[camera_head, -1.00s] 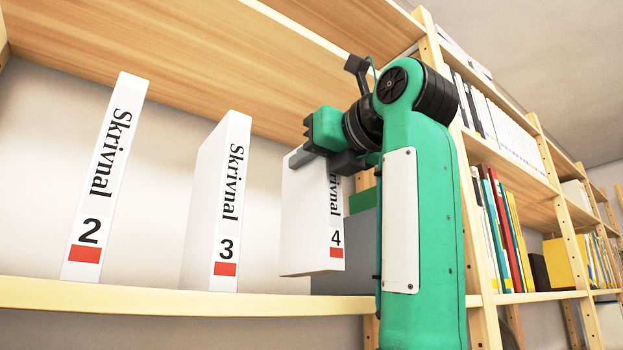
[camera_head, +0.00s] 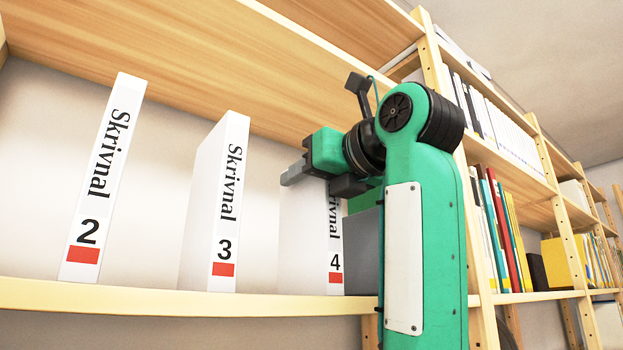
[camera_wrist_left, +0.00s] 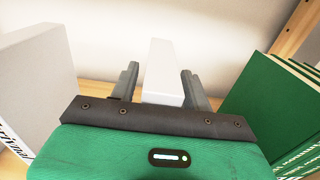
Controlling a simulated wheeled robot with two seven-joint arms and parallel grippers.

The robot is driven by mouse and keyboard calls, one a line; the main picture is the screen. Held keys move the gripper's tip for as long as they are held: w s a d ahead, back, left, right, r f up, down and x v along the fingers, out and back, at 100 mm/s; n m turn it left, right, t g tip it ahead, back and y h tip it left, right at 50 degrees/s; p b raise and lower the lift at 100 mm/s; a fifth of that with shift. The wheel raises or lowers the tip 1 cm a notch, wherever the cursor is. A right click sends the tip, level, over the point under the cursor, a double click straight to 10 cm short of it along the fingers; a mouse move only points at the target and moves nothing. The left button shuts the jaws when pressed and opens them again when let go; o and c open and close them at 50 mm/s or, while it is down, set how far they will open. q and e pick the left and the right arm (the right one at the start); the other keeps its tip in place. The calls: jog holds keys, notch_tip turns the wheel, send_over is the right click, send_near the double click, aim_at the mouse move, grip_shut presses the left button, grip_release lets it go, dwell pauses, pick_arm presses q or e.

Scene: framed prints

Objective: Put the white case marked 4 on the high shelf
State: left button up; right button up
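The white case marked 4 (camera_head: 308,245) stands upright on the shelf board (camera_head: 190,302), to the right of the case marked 3 (camera_head: 215,205). Its spine is partly covered by my left arm. My left gripper (camera_head: 318,181) is at the top of case 4. In the left wrist view the fingers (camera_wrist_left: 160,72) are spread on either side of the case's white top (camera_wrist_left: 162,75), with gaps visible at both sides. My right gripper is not in view.
The case marked 2 (camera_head: 102,180) stands at the far left. A grey box-like thing (camera_head: 363,250) is close to the right of case 4. Green books (camera_wrist_left: 270,105) stand at the right in the wrist view. A wooden shelf (camera_head: 170,50) hangs above.

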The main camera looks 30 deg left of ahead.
pick_arm(q)
jog(key=p+v, duration=0.2)
jog(key=v, duration=1)
jog(key=shift+r, duration=0.2)
